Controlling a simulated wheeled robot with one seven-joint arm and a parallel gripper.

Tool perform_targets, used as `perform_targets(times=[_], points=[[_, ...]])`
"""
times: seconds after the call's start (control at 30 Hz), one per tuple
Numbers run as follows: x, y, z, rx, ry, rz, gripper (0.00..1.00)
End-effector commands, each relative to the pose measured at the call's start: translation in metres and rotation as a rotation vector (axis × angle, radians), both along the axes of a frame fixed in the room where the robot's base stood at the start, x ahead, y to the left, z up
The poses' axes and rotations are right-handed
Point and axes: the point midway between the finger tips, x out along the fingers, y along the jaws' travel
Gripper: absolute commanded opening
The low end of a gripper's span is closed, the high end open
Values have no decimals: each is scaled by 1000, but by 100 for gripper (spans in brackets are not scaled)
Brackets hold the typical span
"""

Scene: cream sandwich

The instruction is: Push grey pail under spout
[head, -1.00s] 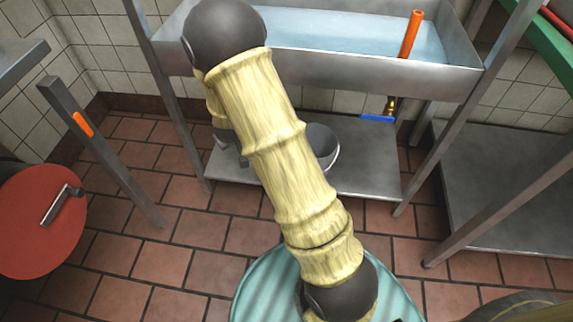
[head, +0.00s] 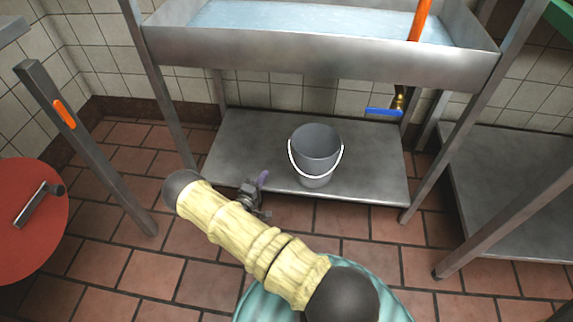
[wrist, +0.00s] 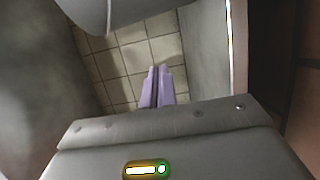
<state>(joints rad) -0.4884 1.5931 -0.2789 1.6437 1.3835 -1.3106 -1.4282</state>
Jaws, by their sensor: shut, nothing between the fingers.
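The grey pail (head: 316,150) stands upright on the lower metal shelf, its white handle hanging across the front. The spout (head: 398,101) is a brass tap with a blue lever (head: 383,112) under the trough's right side. The pail is left of the spout, not beneath it. My gripper (head: 263,177) is at the shelf's front edge, left of the pail and apart from it. Its lilac fingers are together and empty, as the wrist view (wrist: 157,72) shows. A rounded grey shape at the top of the wrist view may be the pail; I cannot be sure.
The metal trough (head: 320,68) holds pale blue liquid and an orange upright pipe (head: 420,20). Its legs stand at both sides of the shelf (head: 370,180). The shelf is clear right of the pail. A red round top (head: 30,215) is at the left.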

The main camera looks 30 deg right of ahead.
Motion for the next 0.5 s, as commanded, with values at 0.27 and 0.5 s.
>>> perform_targets(times=[0.27,0.5], points=[[0,0,1,-4,0,-1,0],[7,-10,-1,-2,-3,-3,0]])
